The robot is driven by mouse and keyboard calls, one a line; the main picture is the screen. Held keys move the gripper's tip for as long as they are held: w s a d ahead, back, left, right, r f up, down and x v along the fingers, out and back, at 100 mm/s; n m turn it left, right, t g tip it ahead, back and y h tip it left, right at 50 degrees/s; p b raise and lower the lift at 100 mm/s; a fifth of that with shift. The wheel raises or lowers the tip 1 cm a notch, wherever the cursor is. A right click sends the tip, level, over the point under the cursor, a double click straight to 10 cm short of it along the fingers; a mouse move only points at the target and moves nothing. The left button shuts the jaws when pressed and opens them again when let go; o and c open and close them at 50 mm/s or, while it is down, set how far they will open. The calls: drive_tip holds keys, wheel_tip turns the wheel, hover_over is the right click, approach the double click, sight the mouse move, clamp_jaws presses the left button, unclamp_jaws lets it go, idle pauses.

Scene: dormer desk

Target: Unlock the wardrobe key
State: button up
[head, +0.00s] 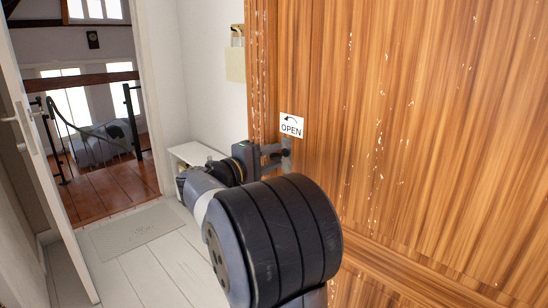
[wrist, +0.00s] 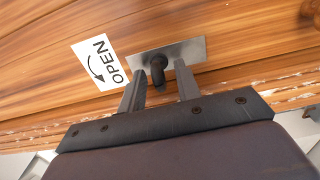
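The wardrobe (head: 430,110) is striped brown wood and fills the right of the head view. In the wrist view a dark key (wrist: 158,68) sticks out of a metal lock plate (wrist: 190,50) on its surface. My gripper (wrist: 159,76) is open, with one finger on each side of the key and a visible gap to each. The head view shows my gripper (head: 276,153) right at the lock plate (head: 287,146), where the key is hard to make out. A white OPEN sign (head: 291,125) with a curved arrow is beside the plate; it also shows in the wrist view (wrist: 97,63).
A white door (head: 35,165) stands open at the left, with a doorway to a room with a railing (head: 90,130). A grey mat (head: 138,227) lies on the pale plank floor. A low white shelf (head: 193,153) stands behind my arm. A small cream item (head: 235,62) hangs on the wall.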

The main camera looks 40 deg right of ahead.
drive_tip(key=a, duration=1)
drive_tip(key=shift+s, duration=0.4)
drive_tip(key=shift+d, duration=0.1)
drive_tip(key=d, duration=1)
drive_tip(key=shift+w+d, duration=0.3)
drive_tip(key=shift+w, duration=0.1)
